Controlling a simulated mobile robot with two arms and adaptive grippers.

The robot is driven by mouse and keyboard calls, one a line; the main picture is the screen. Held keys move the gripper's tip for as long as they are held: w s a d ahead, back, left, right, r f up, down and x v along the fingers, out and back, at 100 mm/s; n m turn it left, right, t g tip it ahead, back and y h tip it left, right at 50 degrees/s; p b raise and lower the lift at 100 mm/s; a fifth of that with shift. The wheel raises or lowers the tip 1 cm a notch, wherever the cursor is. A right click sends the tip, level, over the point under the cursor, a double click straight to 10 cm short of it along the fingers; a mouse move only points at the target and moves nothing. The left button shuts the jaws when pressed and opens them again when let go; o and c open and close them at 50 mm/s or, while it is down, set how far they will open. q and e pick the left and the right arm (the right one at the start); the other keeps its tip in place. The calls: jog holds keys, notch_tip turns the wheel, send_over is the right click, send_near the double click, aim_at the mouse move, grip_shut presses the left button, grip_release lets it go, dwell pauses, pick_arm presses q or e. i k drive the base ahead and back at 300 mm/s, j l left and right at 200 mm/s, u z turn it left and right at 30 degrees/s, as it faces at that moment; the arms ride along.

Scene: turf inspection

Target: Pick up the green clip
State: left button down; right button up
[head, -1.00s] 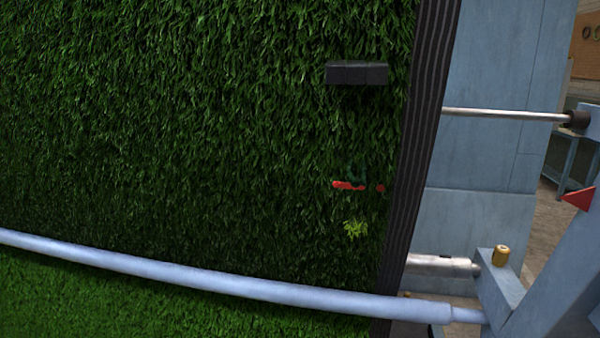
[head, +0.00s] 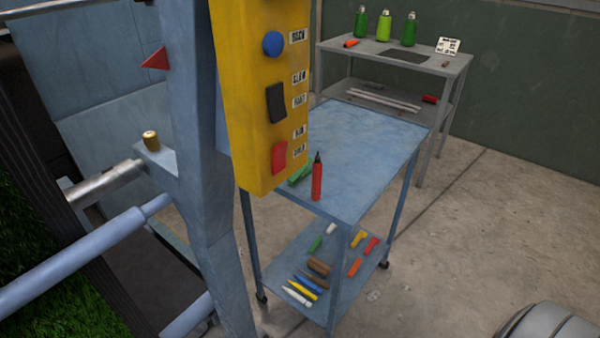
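A small green object (head: 300,174), which looks like the green clip, lies on the left front part of the blue cart's top (head: 370,150). The yellow control box stands close to its left in the picture. A red bottle with a dark pointed tip (head: 317,182) stands upright just to its right. Another small green piece (head: 315,243) lies on the cart's lower shelf; I cannot tell what it is. Neither of my grippers is in view.
The yellow control box (head: 262,110) hangs on a blue post (head: 205,200) left of the cart. Several markers and small pieces lie on the lower shelf (head: 290,270). Behind stands a grey table (head: 440,62) with green bottles (head: 385,26).

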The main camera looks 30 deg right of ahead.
aim_at(294, 179)
jog(key=u, duration=0.55)
jog(key=l+u, duration=0.4)
jog(key=k+l+u, duration=0.2)
jog(key=l+u, duration=0.2)
jog(key=k+l+u, duration=0.15)
jog(key=l+u, duration=0.25)
jog(key=k+l+u, duration=0.25)
jog(key=u, duration=0.15)
jog(key=l, duration=0.15)
